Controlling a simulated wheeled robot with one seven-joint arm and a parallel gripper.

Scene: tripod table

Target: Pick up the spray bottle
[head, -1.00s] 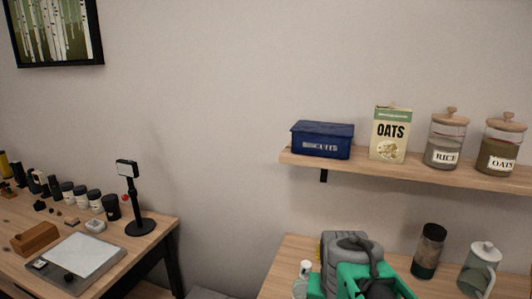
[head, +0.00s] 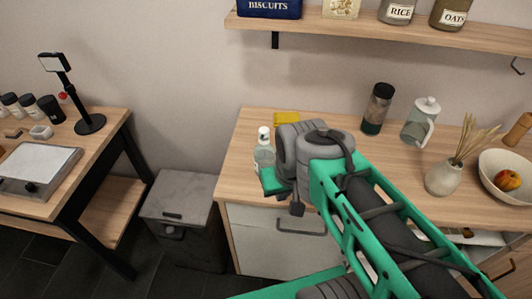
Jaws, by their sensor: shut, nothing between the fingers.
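A clear bottle with a white top (head: 264,156), which looks like the spray bottle, stands upright near the left front corner of the wooden counter (head: 236,150) in the head view. My gripper (head: 272,181) is at the end of my green and grey arm, low in front of the bottle. It is shut with nothing held. My wrist hides much of the gripper, and the bottle's lower part is covered. I cannot tell whether the gripper touches the bottle.
A yellow item (head: 286,118) lies behind my wrist. A dark tumbler (head: 377,108), a glass pitcher (head: 421,120), a vase (head: 443,178) and a fruit bowl (head: 490,165) stand to the right. A grey bin (head: 180,205) stands left of the counter; a shelf (head: 370,27) hangs above.

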